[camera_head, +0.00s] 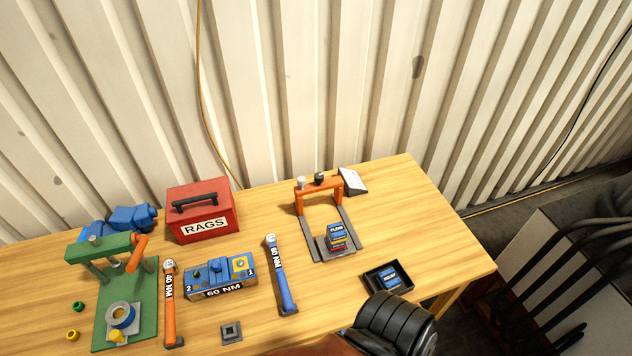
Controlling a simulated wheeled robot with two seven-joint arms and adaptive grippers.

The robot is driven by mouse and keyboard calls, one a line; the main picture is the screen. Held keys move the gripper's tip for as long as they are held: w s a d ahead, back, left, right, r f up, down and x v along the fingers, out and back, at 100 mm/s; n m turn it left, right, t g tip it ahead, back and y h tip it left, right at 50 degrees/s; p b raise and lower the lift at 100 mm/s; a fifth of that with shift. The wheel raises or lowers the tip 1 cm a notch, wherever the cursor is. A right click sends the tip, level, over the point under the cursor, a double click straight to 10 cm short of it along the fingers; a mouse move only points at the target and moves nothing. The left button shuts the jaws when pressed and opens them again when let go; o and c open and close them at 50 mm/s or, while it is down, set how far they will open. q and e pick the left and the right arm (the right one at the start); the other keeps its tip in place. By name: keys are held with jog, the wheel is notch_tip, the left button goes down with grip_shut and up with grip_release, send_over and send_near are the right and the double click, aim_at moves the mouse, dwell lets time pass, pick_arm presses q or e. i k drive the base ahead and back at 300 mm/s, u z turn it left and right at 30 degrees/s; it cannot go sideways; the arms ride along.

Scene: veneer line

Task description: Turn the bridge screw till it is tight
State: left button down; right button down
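An orange bridge (320,187) stands on a grey two-rail base (346,252) at the right part of the table. On its top beam are a black knob (320,178) and a light grey screw head or cap (301,183); I cannot tell which is the bridge screw or how tight it is. Under and in front of the bridge, a small stack of blue, yellow and red blocks, the top one labelled FLOW (337,231), sits on a grey plate. A blue torque wrench marked 60 NM (283,280) and an orange one marked 40 NM (170,310) lie on the table.
A small grey square piece (231,332) lies near the front. Table between wrench and bridge is clear.

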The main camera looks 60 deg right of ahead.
aim_at(319, 176)
jog(key=z, duration=2)
